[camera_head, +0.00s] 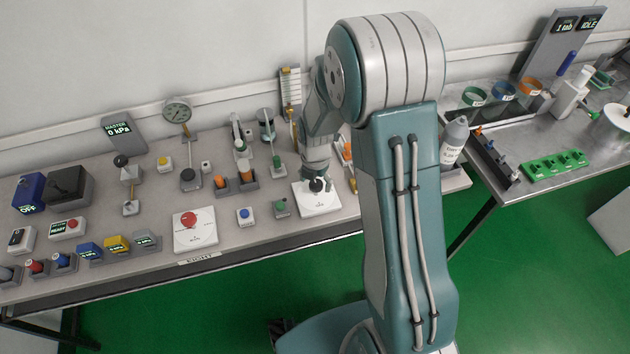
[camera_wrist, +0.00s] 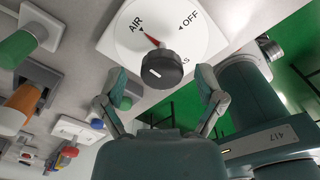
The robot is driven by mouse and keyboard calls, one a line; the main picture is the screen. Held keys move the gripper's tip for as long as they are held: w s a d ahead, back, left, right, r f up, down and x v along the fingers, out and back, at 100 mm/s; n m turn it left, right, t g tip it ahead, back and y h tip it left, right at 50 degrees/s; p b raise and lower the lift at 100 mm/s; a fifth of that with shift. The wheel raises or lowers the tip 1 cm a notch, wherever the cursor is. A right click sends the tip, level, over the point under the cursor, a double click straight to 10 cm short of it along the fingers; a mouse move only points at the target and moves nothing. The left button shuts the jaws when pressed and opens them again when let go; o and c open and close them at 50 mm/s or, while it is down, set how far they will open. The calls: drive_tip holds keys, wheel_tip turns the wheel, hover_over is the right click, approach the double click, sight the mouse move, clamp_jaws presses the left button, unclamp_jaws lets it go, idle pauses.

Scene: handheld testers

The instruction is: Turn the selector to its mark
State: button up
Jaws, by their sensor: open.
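The selector is a black round knob (camera_wrist: 162,68) on a white square plate (camera_wrist: 207,42), which also shows in the head view (camera_head: 322,207). The plate reads AIR at upper left and OFF at upper right; a third label at lower right is partly hidden, ending in S. A red pointer (camera_wrist: 151,39) sticks out from the knob toward the AIR triangle. My gripper (camera_wrist: 161,86) is open, its two fingertips apart on the left and right of the knob's near side. No contact with the knob is visible. In the head view my gripper (camera_head: 316,180) is above the plate.
A white plate with a red knob (camera_head: 190,219) lies left along the bench. Blue and green buttons (camera_head: 245,215) stand between. Orange-handled tools in a grey holder (camera_head: 246,176) are behind them. A bottle (camera_head: 454,140) stands right of my arm. The bench's front edge is close to the plate.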

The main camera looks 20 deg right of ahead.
wheel_tip(320, 180, up, 12)
idle(0.5)
idle(0.3)
wheel_tip(320, 180, up, 6)
drive_tip(key=m+t, duration=0.1)
drive_tip(key=m, duration=0.5)
hover_over(315, 183)
drive_tip(key=s, duration=0.4)
drive_tip(key=s+r+m+t, duration=0.2)
drive_tip(key=s+r+m, duration=0.3)
drive_tip(key=s+m, duration=0.3)
drive_tip(key=s+r+m+t, duration=0.2)
drive_tip(key=s+r+m, duration=0.3)
drive_tip(key=s+m, duration=0.4)
drive_tip(key=m, duration=0.4)
drive_tip(key=shift+r+t, duration=0.15)
drive_tip(key=shift+t, duration=0.15)
drive_tip(key=shift+c, duration=0.3)
